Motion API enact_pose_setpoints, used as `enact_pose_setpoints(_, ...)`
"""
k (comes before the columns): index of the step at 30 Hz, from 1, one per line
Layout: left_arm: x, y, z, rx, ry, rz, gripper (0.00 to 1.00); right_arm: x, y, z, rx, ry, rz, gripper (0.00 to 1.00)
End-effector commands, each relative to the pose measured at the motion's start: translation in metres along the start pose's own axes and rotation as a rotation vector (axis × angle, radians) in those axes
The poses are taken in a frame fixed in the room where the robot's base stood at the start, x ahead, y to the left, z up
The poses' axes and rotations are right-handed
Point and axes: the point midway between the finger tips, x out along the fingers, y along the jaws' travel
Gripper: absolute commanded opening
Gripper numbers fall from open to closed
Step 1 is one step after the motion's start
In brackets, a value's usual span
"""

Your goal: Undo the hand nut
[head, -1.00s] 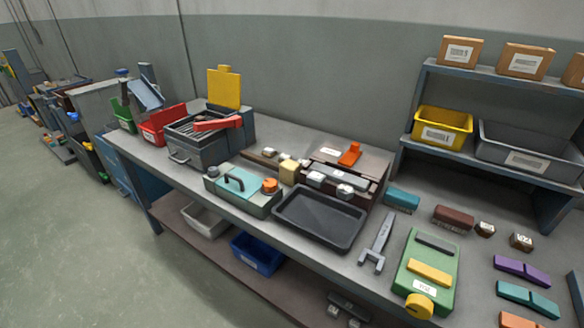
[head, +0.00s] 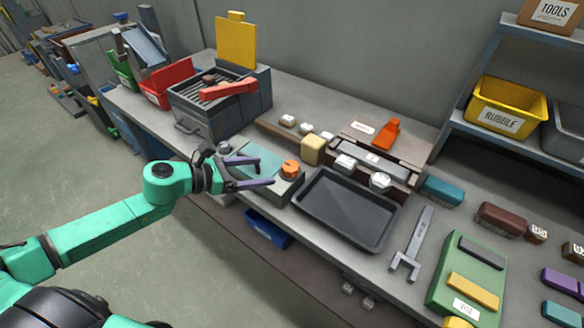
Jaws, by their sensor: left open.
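An orange round knob (head: 290,168), which looks like the hand nut, sits on the right end of a grey box with a teal top (head: 262,157) near the bench's front edge. My left gripper (head: 264,171) is open over the front of this box. Its dark purple fingers point right toward the knob, a short way apart from it. The gripper and fingers hide much of the box, including its handle. A yellow round knob (head: 457,323) shows partly at the bottom edge, by a green box (head: 467,275). My right gripper is not in view.
A black tray (head: 347,208) lies right of the teal-topped box, with a grey wrench (head: 412,245) beyond it. A grill box (head: 208,102) with a raised yellow plate (head: 236,42) stands behind left. A cream block (head: 312,149) stands close behind the orange knob.

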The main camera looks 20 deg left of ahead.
Motion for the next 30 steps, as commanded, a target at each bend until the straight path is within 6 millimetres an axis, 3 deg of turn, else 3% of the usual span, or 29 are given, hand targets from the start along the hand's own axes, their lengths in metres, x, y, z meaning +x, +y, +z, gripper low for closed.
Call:
enact_pose_setpoints(4, 0.016, 0.001, 0.003, 0.006, -0.004, 0.001, 0.85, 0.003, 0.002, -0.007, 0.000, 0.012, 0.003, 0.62)
enact_pose_setpoints(8, 0.033, 0.003, 0.005, -0.002, -0.006, 0.005, 0.85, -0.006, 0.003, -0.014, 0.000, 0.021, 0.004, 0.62)
enact_pose_setpoints(18, 0.096, 0.001, 0.004, -0.002, -0.003, 0.002, 0.85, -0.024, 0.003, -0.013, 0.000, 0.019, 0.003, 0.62)
enact_pose_setpoints(28, 0.104, 0.000, 0.001, 0.000, 0.001, 0.001, 0.85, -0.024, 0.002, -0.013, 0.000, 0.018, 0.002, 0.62)
enact_pose_setpoints(30, 0.104, 0.000, 0.001, 0.000, 0.001, 0.001, 0.58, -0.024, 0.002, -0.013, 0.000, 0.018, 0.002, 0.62)
